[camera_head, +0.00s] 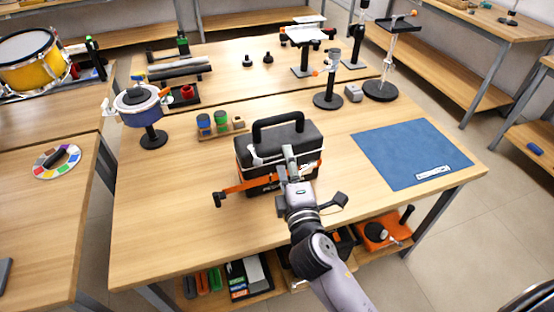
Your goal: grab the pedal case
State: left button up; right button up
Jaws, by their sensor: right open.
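The black pedal case (301,138) stands upright on the front wooden table, with a thick black carry handle (278,122) arched over its top. My right gripper (284,160) reaches in from the bottom right and is open in front of the case. It covers part of the case's front face. I cannot tell whether its fingers touch the case. The handle is clear of the fingers. My left gripper is not in view.
An orange bar (250,184) with a dark end lies across the case's front. A blue mat (405,150) with a small white label lies to the right. Small pots (221,121) and a round stand (137,104) are to the left. The table's left front is clear.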

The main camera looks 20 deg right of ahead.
jog(key=p, duration=0.3)
send_near(280, 122)
jog(key=w, duration=0.5)
jog(key=shift+w+a+r, duration=0.1)
jog(key=shift+w, duration=0.55)
jog(key=w, duration=0.2)
jog(key=w+d, duration=0.1)
jog(key=shift+w+d+p, duration=0.2)
jog(key=shift+w+p, duration=0.15)
jog(key=shift+w+f, duration=0.25)
jog(key=shift+w, duration=0.4)
grip_shut()
jog(key=shift+r, duration=0.2)
